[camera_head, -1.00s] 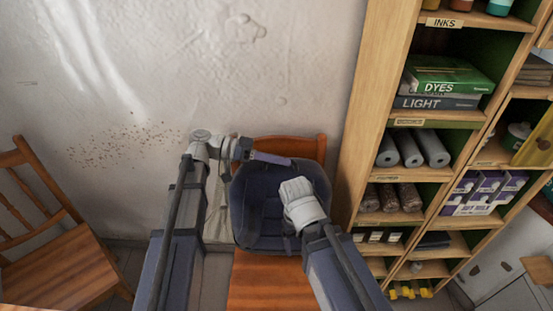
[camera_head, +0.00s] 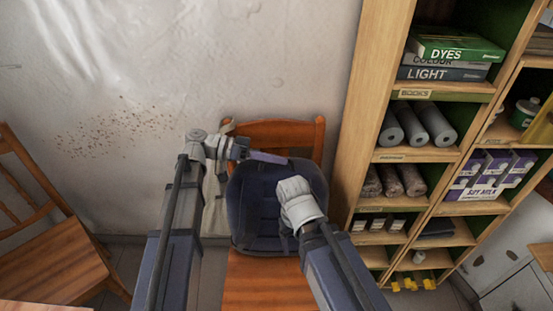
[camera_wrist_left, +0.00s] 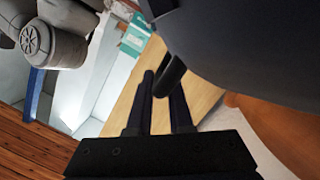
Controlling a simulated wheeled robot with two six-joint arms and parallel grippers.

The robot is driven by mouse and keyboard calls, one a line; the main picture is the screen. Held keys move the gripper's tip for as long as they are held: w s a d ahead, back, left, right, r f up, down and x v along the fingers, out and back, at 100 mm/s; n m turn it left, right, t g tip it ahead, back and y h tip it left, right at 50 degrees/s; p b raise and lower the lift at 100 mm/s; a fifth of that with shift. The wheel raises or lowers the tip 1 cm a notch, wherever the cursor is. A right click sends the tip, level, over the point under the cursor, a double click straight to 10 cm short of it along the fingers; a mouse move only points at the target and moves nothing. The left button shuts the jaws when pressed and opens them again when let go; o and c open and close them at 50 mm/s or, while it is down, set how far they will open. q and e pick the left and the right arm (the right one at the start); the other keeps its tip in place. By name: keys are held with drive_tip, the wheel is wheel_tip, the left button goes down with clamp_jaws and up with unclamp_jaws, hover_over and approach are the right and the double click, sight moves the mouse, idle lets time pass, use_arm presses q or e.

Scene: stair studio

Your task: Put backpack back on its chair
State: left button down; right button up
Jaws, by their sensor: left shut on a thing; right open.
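The dark blue backpack (camera_head: 262,205) is upright in front of the wooden chair's backrest (camera_head: 275,132), above or on its orange seat (camera_head: 262,285). I cannot tell whether it touches the seat. My left gripper (camera_head: 270,157) is at the backpack's top edge. In the left wrist view, its fingers (camera_wrist_left: 160,95) are shut on a dark loop (camera_wrist_left: 170,72) at the top of the backpack (camera_wrist_left: 240,50). My right gripper (camera_head: 287,238) is open, low in front of the backpack; its fingertips are hard to make out.
A tall wooden shelf unit (camera_head: 352,165) with boxes and rolls stands close to the right of the chair. Another wooden chair (camera_head: 55,260) is at the left. A beige cloth (camera_head: 214,200) hangs left of the backpack. The wall (camera_head: 180,60) is behind.

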use_arm(q)
drive_tip(key=shift+f+b, duration=0.4)
drive_tip(key=shift+f, duration=0.05)
use_arm(e)
drive_tip(key=shift+f, duration=0.5)
use_arm(q)
drive_tip(key=c, duration=1.1)
unclamp_jaws()
drive_tip(key=o, duration=0.4)
drive_tip(key=shift+c, duration=0.2)
